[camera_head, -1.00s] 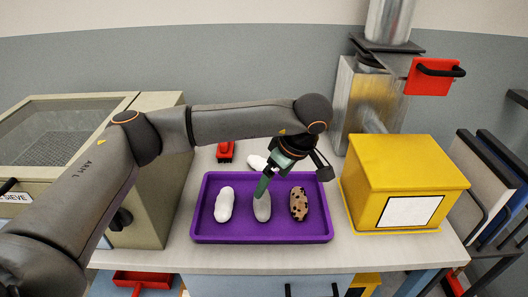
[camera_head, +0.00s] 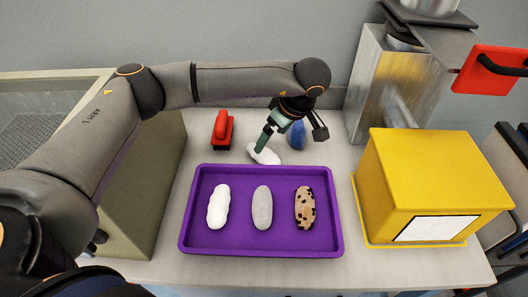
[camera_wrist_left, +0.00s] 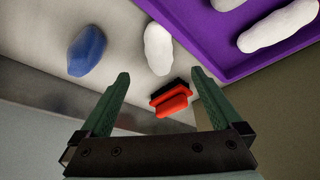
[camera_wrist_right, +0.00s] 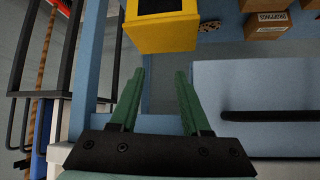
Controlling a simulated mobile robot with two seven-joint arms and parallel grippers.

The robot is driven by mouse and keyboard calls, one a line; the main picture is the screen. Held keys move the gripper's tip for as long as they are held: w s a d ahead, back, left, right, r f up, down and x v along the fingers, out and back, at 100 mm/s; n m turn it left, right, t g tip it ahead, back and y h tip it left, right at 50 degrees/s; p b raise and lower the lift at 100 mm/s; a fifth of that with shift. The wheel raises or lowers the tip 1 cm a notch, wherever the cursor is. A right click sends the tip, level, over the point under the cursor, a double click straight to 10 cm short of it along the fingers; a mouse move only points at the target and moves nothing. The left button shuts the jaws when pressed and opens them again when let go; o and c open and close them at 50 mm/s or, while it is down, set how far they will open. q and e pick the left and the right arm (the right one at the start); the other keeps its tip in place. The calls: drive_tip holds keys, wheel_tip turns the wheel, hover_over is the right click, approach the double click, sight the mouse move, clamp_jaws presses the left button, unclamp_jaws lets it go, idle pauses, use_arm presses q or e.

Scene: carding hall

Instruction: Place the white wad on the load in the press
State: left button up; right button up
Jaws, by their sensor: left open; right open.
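A white wad (camera_head: 218,207) lies at the left in the purple tray (camera_head: 262,252), beside a grey wad (camera_head: 262,208) and a brown-spotted one (camera_head: 305,208). Another white wad (camera_head: 266,155) lies on the table behind the tray; it also shows in the left wrist view (camera_wrist_left: 157,48). My left gripper (camera_head: 268,140) is open and empty over that rear wad, partly covering it in the head view. My right gripper (camera_wrist_right: 153,75) is open and empty, away from the wads. A metal apparatus (camera_head: 385,85) that may be the press stands at the back right; no load shows in it.
A red-and-black brush (camera_head: 222,130) and a blue lump (camera_head: 297,134) lie behind the tray. A yellow box (camera_head: 415,180) stands right of it, and a beige machine (camera_head: 150,190) left. A red handled plate (camera_head: 490,70) juts out at upper right.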

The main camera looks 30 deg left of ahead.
sight(266, 151)
use_arm(q)
drive_tip(key=x, duration=0.2)
drive_tip(key=p+x, duration=0.1)
drive_tip(key=x, duration=0.5)
drive_tip(key=shift+d+f, duration=0.2)
drive_tip(key=shift+f, duration=0.05)
drive_tip(key=shift+r, duration=0.1)
clamp_jaws()
idle(0.4)
